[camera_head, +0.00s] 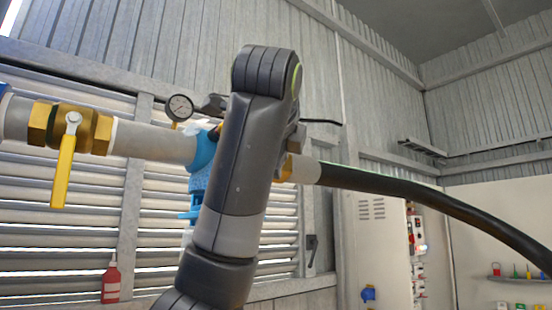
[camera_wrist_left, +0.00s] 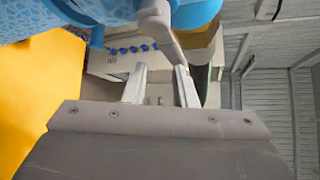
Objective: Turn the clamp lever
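In the head view, a large dark arm of mine covers the middle of the pipe and hides the clamp area. A blue fitting (camera_head: 203,152) shows just left of this arm. In the left wrist view, blue parts (camera_wrist_left: 92,12) fill the top, with a grey lever (camera_wrist_left: 160,28) slanting down to the right. I take this for the clamp lever. My left gripper (camera_wrist_left: 160,72) has its two pale fingers apart. The lever's lower end overlaps the right fingertip; I cannot tell whether they touch. No gripper can be made out in the head view.
A brass valve (camera_head: 95,128) with a yellow handle (camera_head: 63,172) sits on the pipe at left. A gauge (camera_head: 180,107) stands above the pipe. A black hose (camera_head: 430,203) runs right. A red bottle (camera_head: 111,282) and white cabinet (camera_head: 378,240) are lower down.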

